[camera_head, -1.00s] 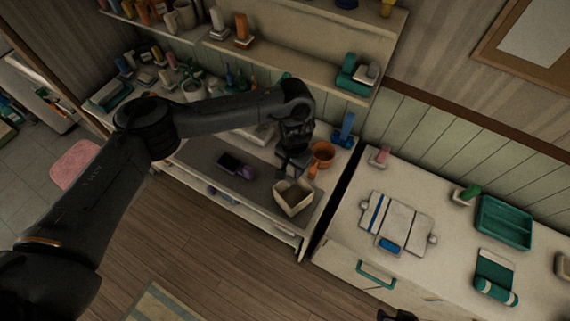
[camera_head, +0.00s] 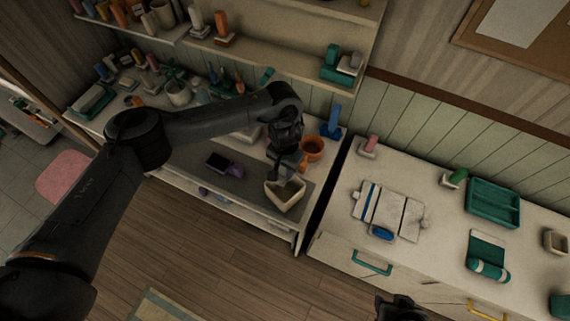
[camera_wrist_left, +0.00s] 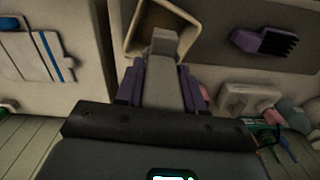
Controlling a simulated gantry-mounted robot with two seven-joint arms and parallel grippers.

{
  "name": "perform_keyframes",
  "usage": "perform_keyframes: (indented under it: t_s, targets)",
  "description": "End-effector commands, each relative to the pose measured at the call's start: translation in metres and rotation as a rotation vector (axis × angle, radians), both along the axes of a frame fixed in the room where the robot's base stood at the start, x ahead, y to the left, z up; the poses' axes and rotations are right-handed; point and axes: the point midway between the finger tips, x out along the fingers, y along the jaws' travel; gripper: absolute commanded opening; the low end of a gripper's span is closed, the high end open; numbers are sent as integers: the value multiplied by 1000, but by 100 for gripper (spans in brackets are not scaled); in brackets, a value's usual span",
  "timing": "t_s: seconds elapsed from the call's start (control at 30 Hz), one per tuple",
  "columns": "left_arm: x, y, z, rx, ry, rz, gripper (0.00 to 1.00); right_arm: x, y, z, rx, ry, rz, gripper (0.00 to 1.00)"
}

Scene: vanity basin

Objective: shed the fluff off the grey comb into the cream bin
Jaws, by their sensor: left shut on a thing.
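My left gripper (camera_head: 284,172) is low at the cream bin (camera_head: 285,204), at its back edge. In the left wrist view its two purple-sided fingers (camera_wrist_left: 162,88) are shut on the grey comb (camera_wrist_left: 163,52). The comb's far end overlaps the open mouth of the cream bin (camera_wrist_left: 133,36); I cannot tell its height above the rim. No fluff can be made out on the comb or in the bin. A dark part at the bottom edge of the head view looks like my right gripper (camera_head: 400,308); its fingers are not clear.
A purple brush with dark bristles (camera_head: 225,165) lies on the dark mat left of the bin; it also shows in the left wrist view (camera_wrist_left: 264,42). An orange pot (camera_head: 312,149) stands close behind the bin. A gap separates this counter from the white one at right.

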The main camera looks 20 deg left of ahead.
Motion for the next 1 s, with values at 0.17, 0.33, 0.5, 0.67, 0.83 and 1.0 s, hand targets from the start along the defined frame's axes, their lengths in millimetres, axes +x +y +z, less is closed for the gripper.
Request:
perform_keyframes:
  t_s: [0.17,0.33,0.5,0.67,0.83,1.0]
  targets:
    - [0,-1,-21,-2,1,1,0,0,-1,-11,-2,2,1,41]
    - [0,0,-37,-1,1,1,0,0,-1,-17,-1,2,0,41]
    - [0,0,-54,-2,0,1,0,0,0,-24,2,2,-3,41]
    - [0,-1,-68,-1,0,0,0,0,1,-30,5,2,-5,41]
    - [0,0,-78,0,0,1,0,0,2,-34,8,2,-7,41]
    - [0,0,-84,-1,-1,0,0,0,2,-36,8,2,-7,41]
